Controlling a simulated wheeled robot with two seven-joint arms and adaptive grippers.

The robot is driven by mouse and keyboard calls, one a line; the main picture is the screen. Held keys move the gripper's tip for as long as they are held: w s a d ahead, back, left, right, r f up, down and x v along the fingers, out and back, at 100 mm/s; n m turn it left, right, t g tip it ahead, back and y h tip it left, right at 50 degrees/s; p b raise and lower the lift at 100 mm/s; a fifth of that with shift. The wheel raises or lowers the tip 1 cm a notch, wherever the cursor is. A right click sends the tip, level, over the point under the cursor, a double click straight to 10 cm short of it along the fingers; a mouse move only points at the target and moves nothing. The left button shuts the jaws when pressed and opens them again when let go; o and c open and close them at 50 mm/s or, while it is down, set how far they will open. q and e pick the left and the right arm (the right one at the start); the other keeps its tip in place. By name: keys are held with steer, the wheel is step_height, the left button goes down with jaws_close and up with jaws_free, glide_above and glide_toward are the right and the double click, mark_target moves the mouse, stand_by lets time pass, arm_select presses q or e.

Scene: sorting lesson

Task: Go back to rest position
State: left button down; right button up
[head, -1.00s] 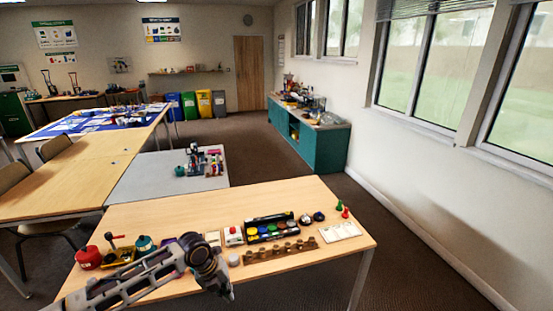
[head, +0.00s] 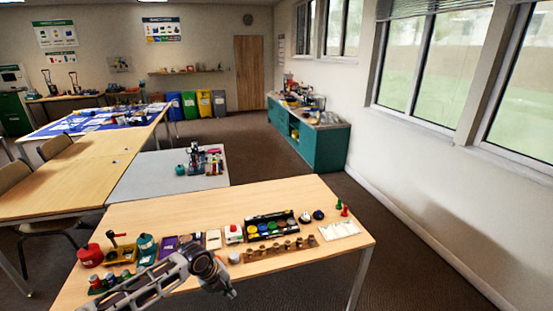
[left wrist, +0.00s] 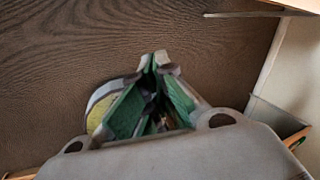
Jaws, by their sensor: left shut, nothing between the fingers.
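My left arm comes in from the lower left over the front of the near wooden table (head: 180,212) in the head view. Its gripper (head: 230,292) points down at the table's front edge. In the left wrist view the two fingers meet at the tips (left wrist: 160,62), with nothing between them. Brown wood-grain surface lies beyond the fingertips there. My right gripper is in neither view.
The table's back left is clear. Carpet (head: 420,275) is free on the right.

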arm_select(q)
steer(key=s+a+f+n+t+y, duration=0.1)
steer(key=a+f+n, duration=0.4)
steer(key=f, duration=0.6)
steer(key=s+a+f+n+t+y, duration=0.1)
steer(key=a+f+n, duration=0.1)
steer(key=f+n, duration=0.75)
steer(key=s+a+f+n, duration=0.2)
steer(key=s+a+f, duration=0.1)
steer(key=s+f, duration=0.5)
steer(key=s+f+n+g, duration=0.1)
steer(key=s+f+n, duration=0.2)
steer(key=s, duration=1)
steer(key=s+f+n+g+y, duration=0.1)
steer(key=s+f+n, duration=0.2)
steer(key=s+f, duration=0.6)
steer(key=s+f+n+g, duration=0.1)
steer(key=s+f+n, duration=0.3)
steer(key=s, duration=1.3)
step_height(320, 180, down, 3)
steer(key=shift+y, duration=0.3)
